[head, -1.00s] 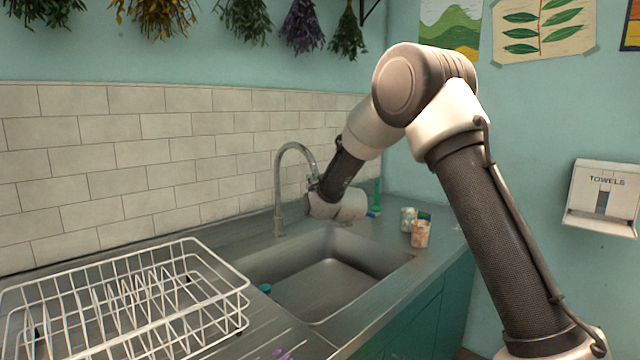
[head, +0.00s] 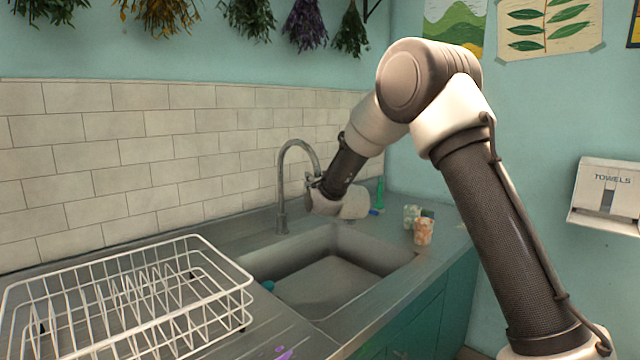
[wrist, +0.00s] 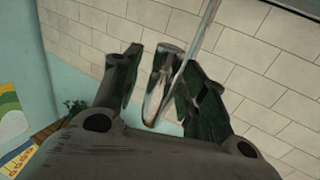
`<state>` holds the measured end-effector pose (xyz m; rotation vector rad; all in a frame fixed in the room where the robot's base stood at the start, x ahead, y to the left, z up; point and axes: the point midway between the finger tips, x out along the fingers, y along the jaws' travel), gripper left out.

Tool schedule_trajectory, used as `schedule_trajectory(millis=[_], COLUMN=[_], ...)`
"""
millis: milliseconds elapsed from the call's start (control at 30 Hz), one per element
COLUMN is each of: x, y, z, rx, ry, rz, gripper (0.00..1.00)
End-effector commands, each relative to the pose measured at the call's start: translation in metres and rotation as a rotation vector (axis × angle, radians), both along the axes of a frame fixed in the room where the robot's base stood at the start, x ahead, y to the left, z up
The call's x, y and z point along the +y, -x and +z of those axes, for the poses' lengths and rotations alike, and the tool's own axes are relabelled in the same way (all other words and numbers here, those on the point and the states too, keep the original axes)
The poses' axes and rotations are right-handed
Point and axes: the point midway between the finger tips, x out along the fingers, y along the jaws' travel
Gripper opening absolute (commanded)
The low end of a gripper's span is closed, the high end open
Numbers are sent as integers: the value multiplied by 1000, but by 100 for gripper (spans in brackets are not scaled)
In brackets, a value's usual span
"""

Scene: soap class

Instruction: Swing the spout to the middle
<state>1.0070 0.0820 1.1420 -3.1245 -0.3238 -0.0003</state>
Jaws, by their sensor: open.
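The metal spout (head: 284,180) rises from the counter behind the sink and arches over to the right in the head view. In the wrist view the spout (wrist: 203,42) runs down from the top edge to between my fingers. My gripper (wrist: 155,85) is open, with one dark finger to the left of the spout and the other to its right. In the head view my gripper (head: 314,184) is at the spout's outer end, small and partly hidden. I cannot tell whether a finger touches the spout.
The sink basin (head: 330,285) lies below my gripper. A white wire dish rack (head: 130,300) stands on the left drainer. Patterned cups (head: 423,232) stand on the counter to the right, near a green bottle (head: 379,192). The tiled wall (head: 150,150) is close behind the spout.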

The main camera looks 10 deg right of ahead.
Motion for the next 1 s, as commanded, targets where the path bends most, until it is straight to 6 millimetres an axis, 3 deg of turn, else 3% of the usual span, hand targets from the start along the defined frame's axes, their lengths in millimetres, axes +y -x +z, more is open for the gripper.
schedule_trajectory(millis=[167,400,600,1000], x=[-4,-16,-22,-24], y=[24,77,107,116], z=[1,0,0,0], rx=[0,1,-1,-1], ry=[0,-1,-1,-1], rz=[1,1,1,1], gripper=[43,43,43,43])
